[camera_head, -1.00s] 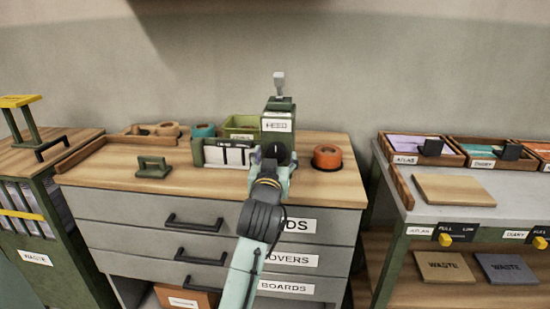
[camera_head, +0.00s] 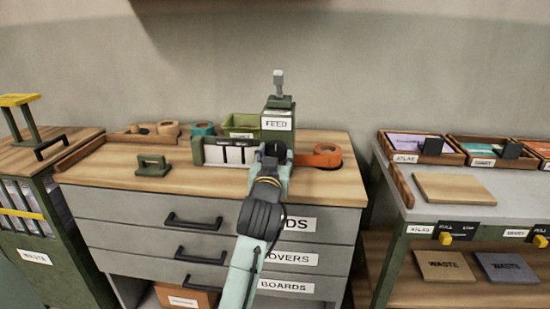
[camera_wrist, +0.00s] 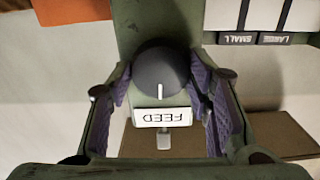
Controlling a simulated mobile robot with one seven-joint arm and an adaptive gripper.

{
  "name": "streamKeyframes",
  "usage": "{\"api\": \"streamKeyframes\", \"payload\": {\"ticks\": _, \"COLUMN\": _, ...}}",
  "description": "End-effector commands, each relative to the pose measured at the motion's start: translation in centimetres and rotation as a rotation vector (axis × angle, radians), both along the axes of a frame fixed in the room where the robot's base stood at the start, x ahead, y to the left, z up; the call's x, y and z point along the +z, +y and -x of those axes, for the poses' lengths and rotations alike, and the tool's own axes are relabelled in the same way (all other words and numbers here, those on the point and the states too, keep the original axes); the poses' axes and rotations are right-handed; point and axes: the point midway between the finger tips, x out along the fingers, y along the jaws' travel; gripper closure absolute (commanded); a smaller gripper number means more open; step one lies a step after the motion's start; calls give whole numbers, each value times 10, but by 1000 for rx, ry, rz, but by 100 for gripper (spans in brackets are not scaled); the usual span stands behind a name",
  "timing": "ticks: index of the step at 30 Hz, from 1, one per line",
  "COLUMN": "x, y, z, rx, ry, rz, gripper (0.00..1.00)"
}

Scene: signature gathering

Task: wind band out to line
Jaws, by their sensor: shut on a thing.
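My gripper (camera_head: 272,152) is shut on the dark round knob (camera_wrist: 160,70) of the green feed unit (camera_head: 279,103). In the wrist view a finger lies on each side of the knob, and its white pointer mark is above the FEED label (camera_wrist: 163,118). The orange band roll (camera_head: 327,155) sits right of the unit. An orange strip (camera_head: 303,159) runs from it to the unit; orange also shows in the wrist view (camera_wrist: 75,10). The white panel (camera_head: 228,154) left of the unit has dark lines, labelled SMALL and LARGE in the wrist view. No orange shows on it.
A green bin (camera_head: 240,122) and a teal roll (camera_head: 204,129) stand behind the panel. A side table (camera_head: 440,205) with trays and a board is at the right.

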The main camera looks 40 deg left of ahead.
Motion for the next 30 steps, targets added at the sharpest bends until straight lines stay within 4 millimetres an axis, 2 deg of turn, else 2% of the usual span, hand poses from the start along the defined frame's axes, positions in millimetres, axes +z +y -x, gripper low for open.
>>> {"api": "streamKeyframes", "payload": {"ticks": 8, "x": -3, "y": 0, "z": 0, "rx": 0, "ry": 89, "rz": -149, "gripper": 82}}
{"api": "streamKeyframes", "payload": {"ticks": 30, "x": -2, "y": 1, "z": 0, "rx": 1, "ry": 455, "rz": -744, "gripper": 82}}
